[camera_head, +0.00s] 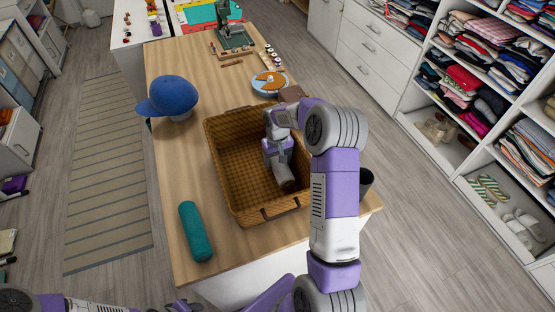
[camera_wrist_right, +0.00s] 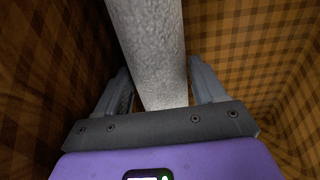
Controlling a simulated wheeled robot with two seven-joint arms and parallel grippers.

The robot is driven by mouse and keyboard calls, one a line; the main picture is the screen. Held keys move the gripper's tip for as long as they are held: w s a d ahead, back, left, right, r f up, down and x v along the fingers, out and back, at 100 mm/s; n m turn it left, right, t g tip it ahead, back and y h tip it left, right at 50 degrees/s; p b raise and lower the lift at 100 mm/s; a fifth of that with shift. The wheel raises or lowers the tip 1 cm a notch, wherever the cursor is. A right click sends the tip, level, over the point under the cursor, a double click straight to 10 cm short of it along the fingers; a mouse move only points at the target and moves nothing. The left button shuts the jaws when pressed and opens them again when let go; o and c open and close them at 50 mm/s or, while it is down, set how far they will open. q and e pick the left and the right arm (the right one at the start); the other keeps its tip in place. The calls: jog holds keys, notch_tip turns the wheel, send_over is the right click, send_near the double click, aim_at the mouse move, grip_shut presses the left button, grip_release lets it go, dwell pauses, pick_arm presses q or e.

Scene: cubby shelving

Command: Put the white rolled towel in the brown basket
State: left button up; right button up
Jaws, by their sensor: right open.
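The brown basket (camera_head: 235,165) is woven, open at the top and stands on the wooden table. My right gripper (camera_head: 284,178) is down inside the basket, near its right side. In the right wrist view, the white rolled towel (camera_wrist_right: 155,45) stretches between the two open fingers of my right gripper (camera_wrist_right: 160,88), with checked basket walls on both sides. A gap shows at the right finger; contact at the left finger is unclear. In the head view the towel is mostly or wholly hidden by my arm. My left arm shows only along the bottom edge, its jaws not readable.
A teal roll (camera_head: 196,231) lies left of the basket's near end. A blue cap (camera_head: 172,96) sits at the table's left edge. A dark cup (camera_head: 366,181) stands right of my forearm. A round plate (camera_head: 270,83) and a green machine (camera_head: 234,38) are farther back.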

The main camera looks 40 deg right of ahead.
notch_tip(320, 180, up, 12)
jog(key=p, duration=0.1)
jog(key=shift+r, duration=0.1)
dwell(0.6)
